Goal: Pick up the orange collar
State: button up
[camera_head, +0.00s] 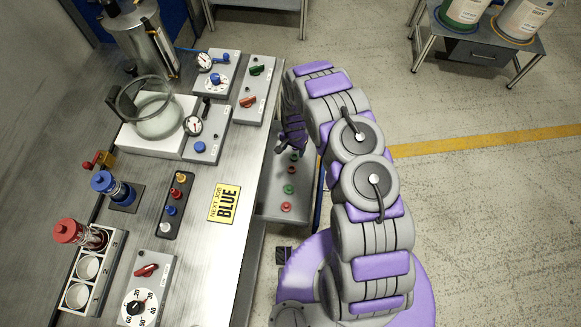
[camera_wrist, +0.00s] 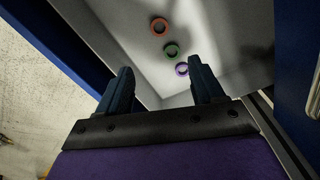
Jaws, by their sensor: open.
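An orange-red ring of the same look shows in the head view (camera_head: 287,207) near the front end of a low grey tray. My gripper (camera_wrist: 160,65) is open and empty, its two dark fingers apart. In the head view my gripper (camera_head: 287,149) hangs over the far end of the tray, apart from the orange collar. The fingertips are small there.
The bench (camera_head: 225,240) stands left of the tray (camera_head: 268,207), holding gauges, switch boxes and a yellow "NEXT JOB BLUE" sign (camera_head: 224,204). Open floor (camera_head: 480,220) lies right.

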notch_tip(320, 180, down, 5)
jog(key=b, duration=0.3)
send_near(292, 169)
jog(key=shift+a+f, duration=0.3)
jog(key=shift+d+f, duration=0.1)
jog(key=shift+f, duration=0.25)
jog(key=shift+d+f, duration=0.45)
jog(key=shift+d, duration=0.15)
jog(key=f, duration=0.2)
jog(key=a+f+b, duration=0.1)
jog(key=f, duration=0.1)
jog(key=shift+s+a+f+b, duration=0.1)
jog(key=shift+f+b, duration=0.2)
jog(key=shift+f, duration=0.1)
jog(key=shift+d+r, duration=0.1)
jog(key=shift+d, duration=0.35)
jog(key=shift+c, duration=1.1)
jog(key=c, duration=0.3)
jog(key=shift+a, duration=0.3)
jog(key=c, duration=0.5)
jog(key=shift+c, duration=0.4)
jog(key=shift+d, duration=0.1)
